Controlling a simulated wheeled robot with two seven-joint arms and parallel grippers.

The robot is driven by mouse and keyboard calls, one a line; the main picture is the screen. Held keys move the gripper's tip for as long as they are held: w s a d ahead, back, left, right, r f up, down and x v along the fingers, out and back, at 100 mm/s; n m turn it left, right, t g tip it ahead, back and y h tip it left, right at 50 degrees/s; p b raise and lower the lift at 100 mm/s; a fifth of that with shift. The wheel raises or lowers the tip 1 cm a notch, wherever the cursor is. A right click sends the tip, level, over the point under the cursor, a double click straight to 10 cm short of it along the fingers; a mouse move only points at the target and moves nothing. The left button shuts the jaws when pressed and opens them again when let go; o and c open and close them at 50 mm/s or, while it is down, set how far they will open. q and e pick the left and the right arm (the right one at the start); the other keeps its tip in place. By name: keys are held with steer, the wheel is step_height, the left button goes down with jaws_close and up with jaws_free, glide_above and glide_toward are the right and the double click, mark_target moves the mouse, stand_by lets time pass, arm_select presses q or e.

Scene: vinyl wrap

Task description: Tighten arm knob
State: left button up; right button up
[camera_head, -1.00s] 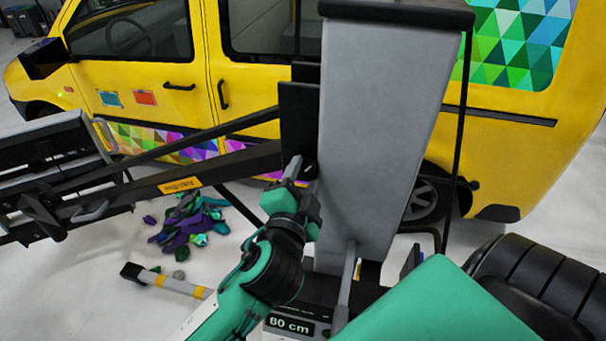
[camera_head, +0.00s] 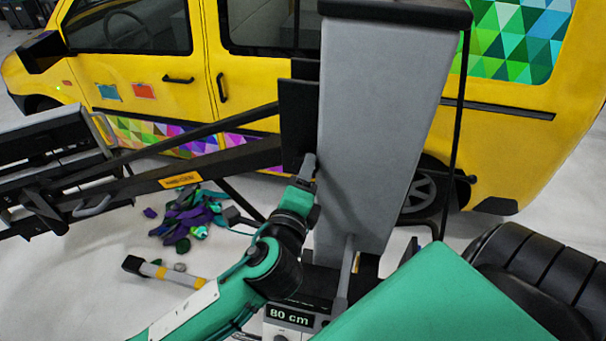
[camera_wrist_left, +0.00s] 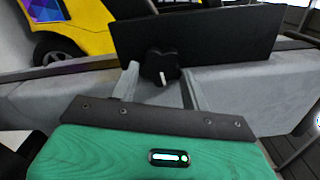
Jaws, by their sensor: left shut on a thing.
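The arm knob (camera_wrist_left: 160,68) is black and lobed with a white mark, and sits in front of a dark plate in the left wrist view. The fingers of my left gripper (camera_wrist_left: 159,83) lie on either side of it, and the gripper is shut on the knob. In the head view my left gripper (camera_head: 307,167) is at the bracket where the dark arm (camera_head: 235,160) meets the grey column (camera_head: 375,130). The knob is hidden there. My right gripper is not in view.
A yellow van (camera_head: 265,80) with coloured patterns stands behind the column. Scraps of vinyl (camera_head: 190,218) lie on the floor to the left. A grey-and-yellow handled tool (camera_head: 170,272) lies in front of them. A display (camera_head: 290,317) reads 80 cm.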

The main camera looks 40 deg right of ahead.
arm_select(q)
steer(key=shift+m, duration=0.6)
steer(key=o, duration=1)
steer(key=b+v, duration=0.6)
steer(key=v, duration=0.7)
steer(key=shift+s+a, duration=0.25)
steer(key=shift+a, duration=0.1)
